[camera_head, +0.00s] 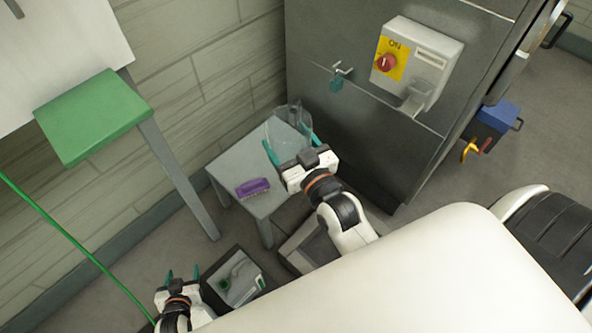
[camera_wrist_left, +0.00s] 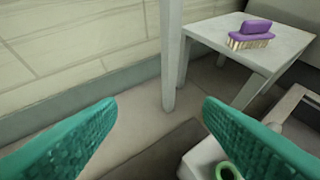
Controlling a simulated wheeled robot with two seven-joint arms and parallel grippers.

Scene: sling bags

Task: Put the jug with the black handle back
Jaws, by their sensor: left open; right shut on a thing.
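A clear jug (camera_head: 287,126) stands at or just above the back of the small grey table. My right gripper (camera_head: 288,146) is shut on the jug, with its teal fingers on either side of it. The handle cannot be made out behind the gripper. My left gripper (camera_head: 182,273) is low at the bottom left, open and empty.
The small grey table (camera_head: 228,162) bears a purple brush (camera_head: 253,187), also in the left wrist view (camera_wrist_left: 252,34). A dark bin (camera_head: 247,256) holding a green-and-white thing is beside my left gripper. A steel cabinet (camera_head: 340,125) with a switch box (camera_head: 428,60) stands behind right.

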